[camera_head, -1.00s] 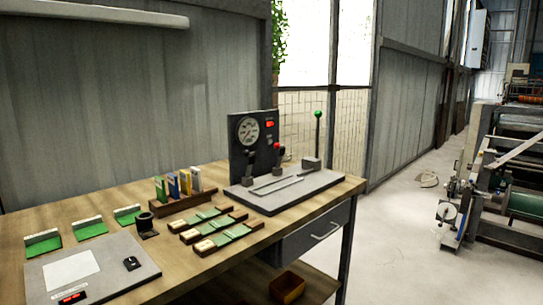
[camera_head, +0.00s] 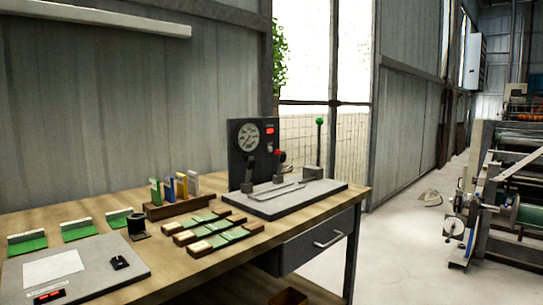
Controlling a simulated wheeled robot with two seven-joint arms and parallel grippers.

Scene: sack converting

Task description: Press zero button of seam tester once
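The seam tester (camera_head: 283,197) stands at the back right of the wooden bench, a grey base plate with a dark upright panel (camera_head: 241,165). The panel carries a round white dial (camera_head: 248,137) and a small red lit display (camera_head: 270,130). Below the display is a small control that is too small to identify as the zero button. A red-knobbed lever (camera_head: 278,154) stands in front of the panel and a green-knobbed lever (camera_head: 319,122) on the right of the base. Neither of my grippers shows in the view.
On the bench are several wood-and-green sample blocks (camera_head: 226,239), a rack (camera_head: 172,206) of coloured cards, a black cup (camera_head: 137,226), green-based holders (camera_head: 78,229) and a grey plate (camera_head: 103,266) with a red display. A drawer (camera_head: 315,243) is below. Open floor (camera_head: 400,260) lies right; machinery (camera_head: 510,200) stands beyond.

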